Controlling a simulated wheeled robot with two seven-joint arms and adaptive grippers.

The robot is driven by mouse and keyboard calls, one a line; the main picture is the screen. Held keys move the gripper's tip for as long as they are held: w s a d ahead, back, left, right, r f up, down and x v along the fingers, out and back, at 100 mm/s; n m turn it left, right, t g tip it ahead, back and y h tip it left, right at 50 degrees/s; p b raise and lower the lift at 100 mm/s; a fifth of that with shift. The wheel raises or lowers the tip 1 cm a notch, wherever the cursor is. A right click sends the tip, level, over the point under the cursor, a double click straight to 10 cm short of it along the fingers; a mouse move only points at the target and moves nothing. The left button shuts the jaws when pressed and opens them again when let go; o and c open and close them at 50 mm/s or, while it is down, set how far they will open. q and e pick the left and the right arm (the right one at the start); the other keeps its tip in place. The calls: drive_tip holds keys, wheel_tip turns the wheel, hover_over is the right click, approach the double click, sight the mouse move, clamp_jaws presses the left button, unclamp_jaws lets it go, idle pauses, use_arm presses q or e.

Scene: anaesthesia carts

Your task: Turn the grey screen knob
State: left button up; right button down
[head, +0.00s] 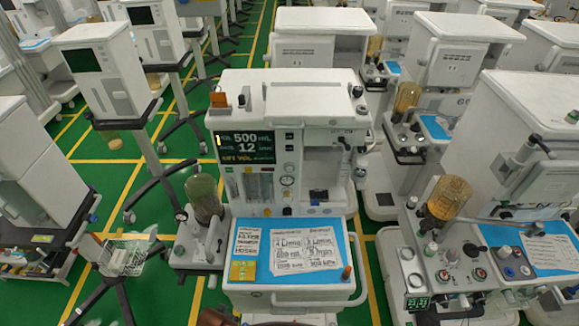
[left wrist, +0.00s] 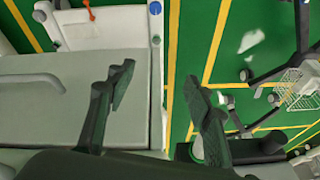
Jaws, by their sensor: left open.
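The screen (head: 246,147) on the white cart (head: 310,95) in the middle of the head view is lit and reads 500 and 12. A column of small controls (head: 289,148) runs down its right side. They are too small to tell surely which one is the grey knob. My left gripper (left wrist: 160,100) shows only in the left wrist view. Its two dark fingers are apart with nothing between them, over the green floor and the edge of a grey and white cart. No screen or knob is clear in that view. My right gripper is in neither view.
A green canister (head: 203,197) stands left of the cart. Another cart (head: 505,130) stands close on the right.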

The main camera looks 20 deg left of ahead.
sight(289, 170)
use_arm(q)
drive_tip(key=w+a+r+n+t+y+p, duration=0.1)
drive_tip(key=w+r+p, duration=0.2)
drive_tip(key=r, duration=1.6)
drive_tip(key=w+d+r+n+t+y, duration=0.1)
drive_tip(key=w+r+n+t+y, duration=0.15)
drive_tip(key=w+r, duration=0.5)
drive_tip(key=w+d+r+n+t+y, duration=0.1)
drive_tip(key=w+d+r+t, duration=0.2)
drive_tip(key=w, duration=0.7)
drive_tip(key=w+d+r+t+p, duration=0.1)
drive_tip(key=w+d+r+t, duration=0.3)
drive_tip(key=w+d+r, duration=0.4)
drive_tip(key=w+d+r+t, duration=0.3)
drive_tip(key=w+d+r, duration=0.25)
drive_tip(key=r, duration=0.45)
drive_tip(key=shift+n+h, duration=0.25)
drive_tip(key=shift+h, duration=0.1)
drive_tip(key=p+x, duration=0.2)
drive_tip(key=x, duration=0.3)
drive_tip(key=shift+w+a, duration=0.15)
drive_tip(key=shift+w, duration=0.05)
drive_tip(key=shift+w+a, duration=0.15)
drive_tip(key=shift+w, duration=0.2)
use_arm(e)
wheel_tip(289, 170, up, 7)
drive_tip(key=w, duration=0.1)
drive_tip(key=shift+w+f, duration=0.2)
use_arm(q)
drive_tip(key=shift+c, duration=0.2)
